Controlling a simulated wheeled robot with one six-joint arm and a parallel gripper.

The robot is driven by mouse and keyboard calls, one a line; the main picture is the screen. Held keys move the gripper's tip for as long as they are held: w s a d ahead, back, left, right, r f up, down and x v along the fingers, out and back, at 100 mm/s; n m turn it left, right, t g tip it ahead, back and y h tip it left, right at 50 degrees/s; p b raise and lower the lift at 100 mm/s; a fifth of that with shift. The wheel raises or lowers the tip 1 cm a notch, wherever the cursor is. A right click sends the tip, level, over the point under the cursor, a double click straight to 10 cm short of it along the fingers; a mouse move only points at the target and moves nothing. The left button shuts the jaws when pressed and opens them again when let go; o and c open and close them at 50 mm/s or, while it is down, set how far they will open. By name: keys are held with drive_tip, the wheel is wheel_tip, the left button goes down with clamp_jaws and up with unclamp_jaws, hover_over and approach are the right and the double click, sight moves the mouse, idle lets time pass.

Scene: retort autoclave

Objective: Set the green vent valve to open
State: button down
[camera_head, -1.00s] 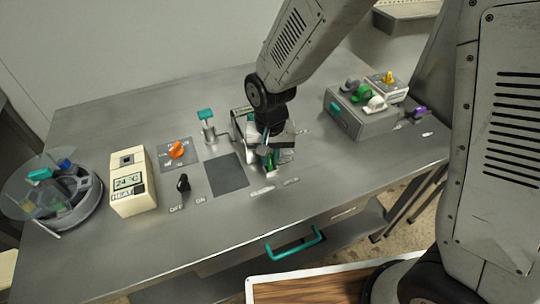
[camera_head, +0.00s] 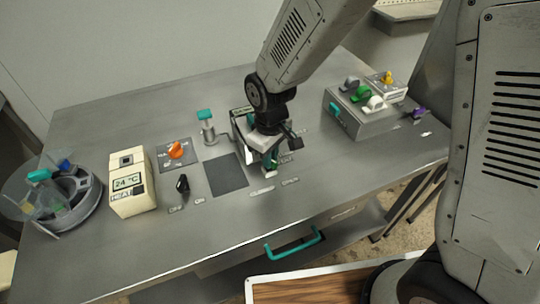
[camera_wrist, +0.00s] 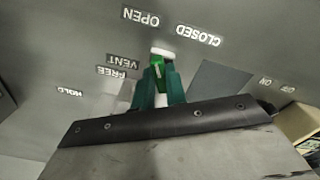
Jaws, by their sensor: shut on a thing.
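The green vent valve (camera_wrist: 157,67) shows in the wrist view between the two teal fingers of my gripper (camera_wrist: 159,82), which is shut on it. A pale tip (camera_wrist: 163,51) projects from the valve toward the gap between the OPEN label (camera_wrist: 140,16) and the CLOSED label (camera_wrist: 198,36). The valve's exact angle is hard to tell. In the head view my gripper (camera_head: 269,166) is low over the steel table, and its fingers and wrist hide most of the valve.
A dark square plate (camera_head: 227,175) lies left of my gripper. A teal-topped post (camera_head: 206,127), an orange knob (camera_head: 176,150) and a black switch (camera_head: 183,184) stand further left. A grey box (camera_head: 358,115) with coloured knobs is at the right.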

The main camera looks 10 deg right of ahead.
drive_tip(key=shift+w+n, duration=0.1)
drive_tip(key=shift+n, duration=0.5)
drive_tip(key=c, duration=1.4)
unclamp_jaws()
drive_tip(key=shift+c, duration=0.2)
drive_tip(key=shift+r, duration=3.95)
